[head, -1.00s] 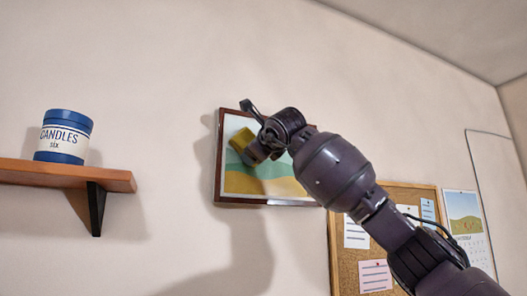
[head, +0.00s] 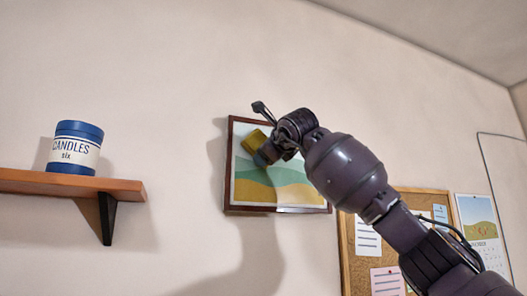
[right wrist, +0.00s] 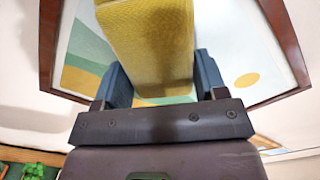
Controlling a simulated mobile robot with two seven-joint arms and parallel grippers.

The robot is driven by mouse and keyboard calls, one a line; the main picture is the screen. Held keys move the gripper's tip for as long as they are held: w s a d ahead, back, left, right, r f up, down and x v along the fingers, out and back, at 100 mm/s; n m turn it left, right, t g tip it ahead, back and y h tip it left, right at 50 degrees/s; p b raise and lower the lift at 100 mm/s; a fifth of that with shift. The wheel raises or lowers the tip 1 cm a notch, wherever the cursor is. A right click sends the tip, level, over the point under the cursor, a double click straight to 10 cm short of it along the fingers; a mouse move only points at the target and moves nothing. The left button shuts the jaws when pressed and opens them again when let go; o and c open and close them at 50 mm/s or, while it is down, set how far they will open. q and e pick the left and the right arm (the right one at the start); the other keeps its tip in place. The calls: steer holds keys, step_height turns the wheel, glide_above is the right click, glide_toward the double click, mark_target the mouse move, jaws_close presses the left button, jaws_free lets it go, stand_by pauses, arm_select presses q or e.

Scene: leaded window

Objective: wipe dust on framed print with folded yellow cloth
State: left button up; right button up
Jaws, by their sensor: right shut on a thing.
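The framed print (head: 275,197) hangs on the wall, with a dark reddish-brown frame and a landscape of green and yellow bands. My right gripper (right wrist: 160,80) is shut on the folded yellow cloth (right wrist: 150,35), which shows large between the blue fingers in the right wrist view. In the head view the cloth (head: 250,140) is over the print's upper left part, beside the frame's left edge. I cannot tell whether it touches the picture. My right arm hides the print's right side. No dust can be made out. My left gripper is not in view.
A wooden shelf (head: 60,184) on the left carries a blue candle tin (head: 76,148). A cork board (head: 348,240) with pinned notes and a calendar (head: 478,218) are on the wall at the right. The wall above the print is bare.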

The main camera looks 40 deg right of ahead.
mark_target(302, 160)
steer(key=shift+s+d, duration=0.2)
steer(key=shift+d, duration=0.55)
steer(key=shift+s+d, duration=0.15)
steer(key=shift+d, duration=0.6)
steer(key=shift+s+d, duration=0.25)
steer(key=shift+d, duration=0.8)
steer(key=shift+d, duration=0.15)
steer(key=shift+s+d, duration=0.25)
steer(key=shift+d, duration=0.8)
steer(key=shift+s+d, duration=0.3)
steer(key=shift+d, duration=0.7)
steer(key=shift+s+d, duration=0.25)
steer(key=shift+d, duration=0.8)
